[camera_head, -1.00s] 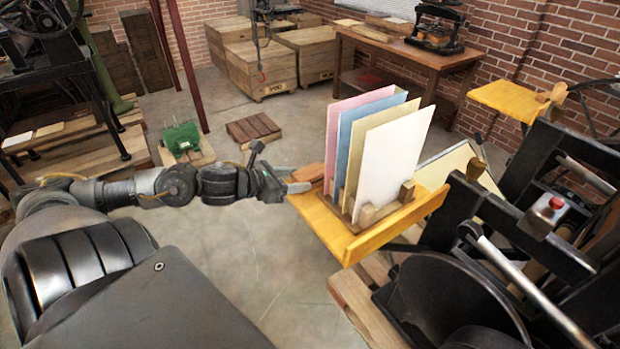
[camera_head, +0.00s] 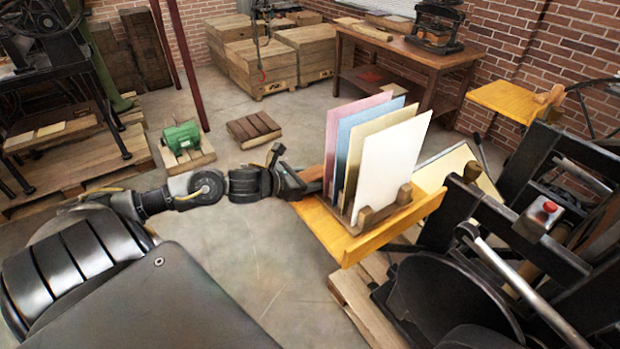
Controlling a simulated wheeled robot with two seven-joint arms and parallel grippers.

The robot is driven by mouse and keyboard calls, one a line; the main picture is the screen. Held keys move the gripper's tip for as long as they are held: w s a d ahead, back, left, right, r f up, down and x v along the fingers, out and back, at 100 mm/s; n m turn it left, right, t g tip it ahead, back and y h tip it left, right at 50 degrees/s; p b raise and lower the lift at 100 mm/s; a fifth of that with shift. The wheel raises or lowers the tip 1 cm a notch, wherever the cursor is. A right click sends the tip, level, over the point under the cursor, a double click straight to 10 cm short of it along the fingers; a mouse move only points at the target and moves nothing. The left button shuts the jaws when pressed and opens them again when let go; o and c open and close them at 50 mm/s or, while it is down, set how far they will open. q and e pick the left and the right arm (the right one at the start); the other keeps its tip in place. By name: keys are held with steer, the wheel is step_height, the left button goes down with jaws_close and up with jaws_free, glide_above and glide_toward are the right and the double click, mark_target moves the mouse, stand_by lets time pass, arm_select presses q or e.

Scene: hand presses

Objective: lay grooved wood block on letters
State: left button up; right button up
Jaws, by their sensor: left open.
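A small reddish-brown wood block (camera_head: 314,172) lies at the left end of a yellow wooden shelf (camera_head: 403,221). My left gripper (camera_head: 312,184) is at this end of the shelf, open, with its fingers right at the block. The gripper hides most of the block, so I cannot see grooves or whether the fingers touch it. I cannot make out any letters. My right gripper is not in view.
A wooden rack (camera_head: 375,213) on the shelf holds upright pink, blue, tan and white sheets (camera_head: 388,165) just right of my gripper. A black press (camera_head: 455,295) with a long bar stands at the right.

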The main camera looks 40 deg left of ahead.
mark_target(310, 174)
arm_select(q)
steer(key=c, duration=0.8)
steer(key=shift+o, duration=0.2)
step_height(310, 174, up, 9)
steer(key=shift+r+b, duration=0.15)
steer(key=shift+b, duration=0.3)
steer(key=shift+r, duration=0.35)
